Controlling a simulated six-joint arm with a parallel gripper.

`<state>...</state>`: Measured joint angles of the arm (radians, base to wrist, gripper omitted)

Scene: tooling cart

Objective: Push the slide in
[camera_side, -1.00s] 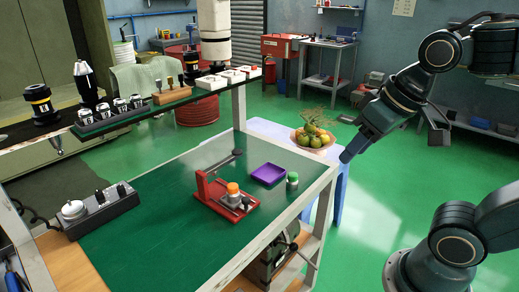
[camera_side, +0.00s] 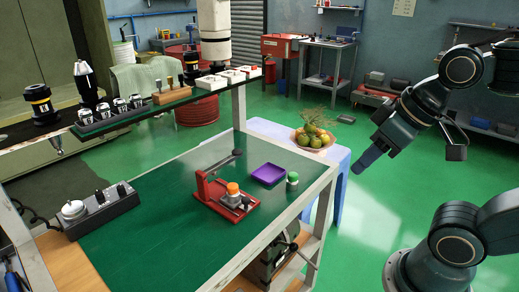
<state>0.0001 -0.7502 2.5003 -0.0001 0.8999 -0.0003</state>
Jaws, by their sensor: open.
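A red fixture (camera_side: 211,193) stands on the green top of the cart. It has an upright at its left and a dark rod (camera_side: 220,163) reaching back from the upright to a knob. An orange-capped part (camera_side: 233,189) sits on its base, with small dark parts in front. I cannot tell which part is the slide or how far in it is. My gripper (camera_side: 361,168) is in the air to the right of the cart, clear of the fixture. It looks empty; the gap between its fingers is hard to see at this angle.
A purple tray (camera_side: 269,182) and a green-capped jar (camera_side: 292,181) stand right of the fixture. A grey control box (camera_side: 103,209) is at the left. A shelf with tool holders (camera_side: 110,118) runs above the back edge. A fruit bowl (camera_side: 326,143) stands on a stool behind.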

